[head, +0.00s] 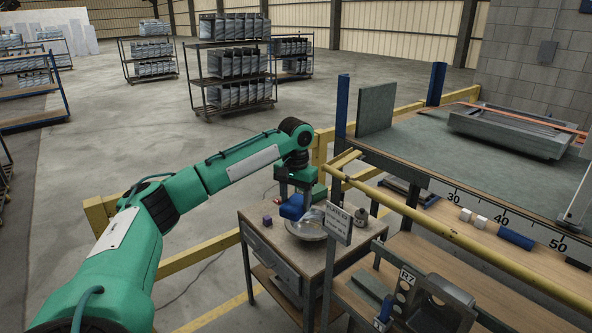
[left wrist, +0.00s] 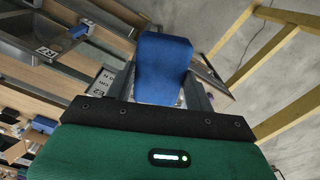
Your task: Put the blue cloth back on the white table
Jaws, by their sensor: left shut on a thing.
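My left gripper (head: 298,190) is shut on the blue cloth (head: 291,207), holding it over a small wooden-topped table (head: 258,238) with a drawer. In the left wrist view the cloth (left wrist: 163,68) stands out flat and stiff from between the fingers. In the head view the cloth is close to the rim of a metal bowl (head: 304,230); I cannot tell whether they touch. No table is plainly white in these views. My right gripper is not in view.
A small purple cube (head: 267,221) and a dark round object (head: 361,217) are on the small table. A sign (head: 338,224) stands at its right. A yellow rail (head: 470,250) and wooden workbench are to the right. Wheeled racks (head: 232,65) stand behind on open floor.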

